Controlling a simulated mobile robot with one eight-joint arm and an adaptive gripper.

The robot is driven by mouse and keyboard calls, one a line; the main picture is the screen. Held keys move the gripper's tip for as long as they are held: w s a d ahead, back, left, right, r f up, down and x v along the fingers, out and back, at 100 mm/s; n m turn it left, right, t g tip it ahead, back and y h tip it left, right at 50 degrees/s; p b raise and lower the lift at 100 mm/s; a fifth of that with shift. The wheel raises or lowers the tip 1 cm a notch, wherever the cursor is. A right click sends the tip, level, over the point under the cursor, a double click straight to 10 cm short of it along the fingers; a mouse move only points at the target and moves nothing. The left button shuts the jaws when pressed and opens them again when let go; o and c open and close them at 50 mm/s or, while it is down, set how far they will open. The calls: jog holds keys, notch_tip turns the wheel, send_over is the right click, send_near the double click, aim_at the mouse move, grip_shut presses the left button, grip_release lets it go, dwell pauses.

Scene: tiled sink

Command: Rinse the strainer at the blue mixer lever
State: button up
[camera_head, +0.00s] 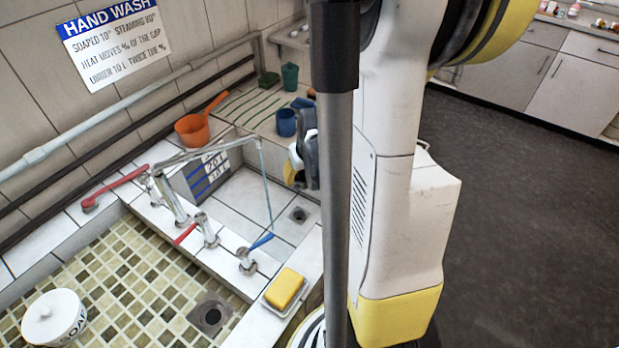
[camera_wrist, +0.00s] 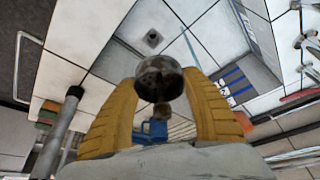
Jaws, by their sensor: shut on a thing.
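The blue mixer lever (camera_head: 262,241) sits on a chrome tap on the tiled ledge between the two basins. My gripper (camera_wrist: 162,82) has its two yellow fingers on either side of a round, dark cup-like thing with a grey metal rim, which I take to be the strainer (camera_wrist: 160,66). It is shut on it, above the tiled basin. In the head view my gripper (camera_head: 297,168) is mostly hidden behind my own column and arm, and the strainer cannot be made out there.
Red levers (camera_head: 116,187) stand left of the blue one. A yellow soap bar (camera_head: 285,287) lies on a dish at the basin's front. An orange pot (camera_head: 192,131) and blue mug (camera_head: 286,123) stand behind. The small basin's drain (camera_head: 299,214) is clear. Open floor lies right.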

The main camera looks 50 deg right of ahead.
aim_at(297, 174)
jog(key=w+a+f+b, duration=0.1)
jog(key=w+a+f, duration=0.1)
jog(key=w, duration=0.8)
jog(key=shift+w+b, duration=0.2)
jog(key=shift+b, duration=0.15)
jog(key=shift+d, duration=0.1)
dwell(0.4)
jog(key=shift+w+d, duration=0.1)
jog(key=shift+d, duration=0.3)
jog(key=shift+a, duration=0.2)
jog(key=shift+a, duration=0.4)
jog(key=shift+d, duration=0.15)
jog(key=shift+d+b, duration=0.35)
jog(key=shift+d, duration=0.1)
jog(key=shift+s+d, duration=0.25)
jog(key=shift+s, duration=1.05)
jog(key=shift+s+d, duration=0.3)
jog(key=shift+s, duration=1.05)
jog(key=shift+s+d, duration=0.25)
jog(key=shift+s, duration=1.05)
